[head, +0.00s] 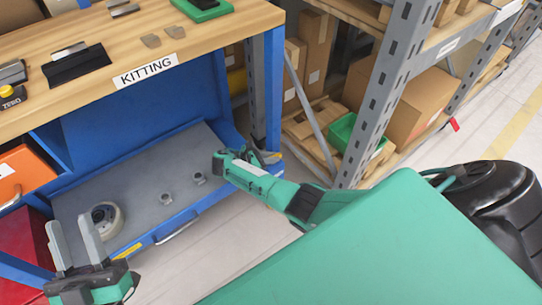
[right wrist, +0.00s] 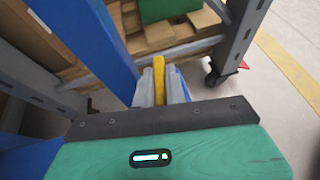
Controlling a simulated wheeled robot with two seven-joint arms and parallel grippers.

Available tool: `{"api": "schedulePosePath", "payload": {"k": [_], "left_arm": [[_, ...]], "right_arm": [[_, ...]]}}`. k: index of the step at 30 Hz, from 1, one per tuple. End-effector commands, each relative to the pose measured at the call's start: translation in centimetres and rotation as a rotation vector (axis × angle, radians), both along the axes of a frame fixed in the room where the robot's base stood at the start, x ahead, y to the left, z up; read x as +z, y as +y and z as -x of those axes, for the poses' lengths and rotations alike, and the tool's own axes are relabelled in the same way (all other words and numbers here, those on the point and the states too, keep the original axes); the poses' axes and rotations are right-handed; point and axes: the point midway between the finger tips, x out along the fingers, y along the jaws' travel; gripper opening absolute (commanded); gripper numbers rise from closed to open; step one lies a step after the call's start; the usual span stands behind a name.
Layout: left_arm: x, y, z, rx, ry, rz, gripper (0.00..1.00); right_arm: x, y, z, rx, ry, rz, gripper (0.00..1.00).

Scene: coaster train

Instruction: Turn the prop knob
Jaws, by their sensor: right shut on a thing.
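My right gripper (head: 240,158) reaches to the blue leg at the right end of the bench, beside the lower drawer. In the right wrist view its jaws (right wrist: 159,90) are shut on a narrow yellow piece (right wrist: 159,70), which looks like the prop knob. The yellow piece stands upright between the grey fingers, and its lower part is hidden. In the head view the gripper covers most of this spot. My left gripper (head: 76,242) is at the lower left, in front of the drawer, with its two grey fingers apart and nothing between them.
The grey drawer (head: 140,185) holds a tape roll (head: 106,218) and two small metal pieces (head: 167,200). The KITTING bench top (head: 210,50) is above. A grey shelving rack (head: 385,85) with cartons (head: 418,105) and a green bin (head: 345,130) stands close on the right.

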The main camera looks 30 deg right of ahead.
Motion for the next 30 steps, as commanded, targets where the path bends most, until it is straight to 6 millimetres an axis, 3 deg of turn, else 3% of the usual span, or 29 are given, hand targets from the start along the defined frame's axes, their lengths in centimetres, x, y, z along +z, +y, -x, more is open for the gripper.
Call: {"api": "schedulePosePath", "payload": {"k": [9, 22, 23, 25, 26, 30], "left_arm": [[1.3, 0.5, 0.6, 0.012, -0.089, 0.019, 0.36], [1.5, 0.6, 0.7, 0.013, -0.098, 0.022, 0.36], [1.5, 0.6, 0.7, 0.013, -0.098, 0.022, 0.36], [1.5, 0.6, 0.7, 0.013, -0.098, 0.022, 0.36], [1.5, 0.6, 0.7, 0.013, -0.098, 0.022, 0.36], [1.5, 0.6, 0.7, 0.013, -0.098, 0.022, 0.36]], "right_arm": [[0.0, -0.1, 0.0, -0.082, 0.001, 0.001, 0.00], [0.0, -0.2, 0.0, -0.089, 0.000, 0.002, 0.00], [0.0, -0.2, 0.0, -0.089, 0.000, 0.002, 0.17], [0.0, -0.2, 0.0, -0.089, 0.000, 0.002, 0.30], [0.0, -0.2, 0.0, -0.088, 0.001, 0.001, 0.35], [0.0, -0.1, 0.0, -0.087, 0.001, 0.001, 0.35]]}}
